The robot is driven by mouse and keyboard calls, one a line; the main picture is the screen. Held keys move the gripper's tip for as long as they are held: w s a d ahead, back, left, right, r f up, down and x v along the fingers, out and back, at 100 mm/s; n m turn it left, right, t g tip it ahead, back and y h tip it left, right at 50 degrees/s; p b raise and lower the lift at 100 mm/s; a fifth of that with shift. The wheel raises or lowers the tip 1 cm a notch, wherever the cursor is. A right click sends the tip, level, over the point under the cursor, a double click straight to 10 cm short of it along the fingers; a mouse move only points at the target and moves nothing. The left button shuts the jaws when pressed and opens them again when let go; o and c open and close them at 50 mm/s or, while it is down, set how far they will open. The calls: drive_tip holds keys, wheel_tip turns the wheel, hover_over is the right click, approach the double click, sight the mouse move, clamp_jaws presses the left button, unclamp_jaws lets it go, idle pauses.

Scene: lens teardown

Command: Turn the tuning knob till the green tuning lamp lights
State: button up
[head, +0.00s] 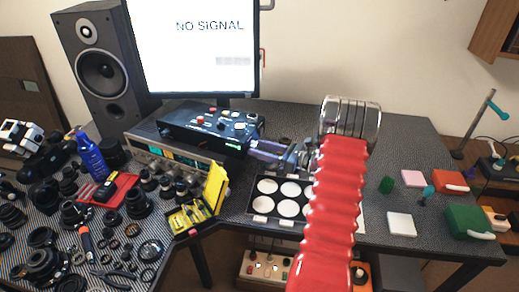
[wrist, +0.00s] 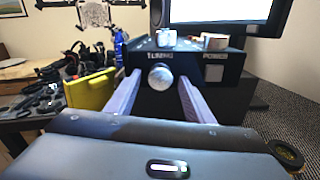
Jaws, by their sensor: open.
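The tuning knob (wrist: 159,77) is a round silver knob under the word TUNING on the front of a black control box (wrist: 185,99). The box also shows in the head view (head: 190,133), on top of a silver unit. My gripper (wrist: 160,80) is open, with one pale finger on each side of the knob in the wrist view. Gaps show between fingers and knob; I cannot tell the depth between them. In the head view my gripper (head: 266,150) points left at the box's right end.
A square button (wrist: 215,74) marked POWER is right of the knob. The monitor (head: 195,50) reads NO SIGNAL. A yellow case (head: 215,185) stands open near the table's front edge. Lenses crowd the left.

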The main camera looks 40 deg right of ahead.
drive_tip(key=shift+w+a, duration=0.1)
drive_tip(key=shift+w, duration=0.1)
drive_tip(key=shift+c, duration=0.5)
drive_tip(key=c, duration=0.9)
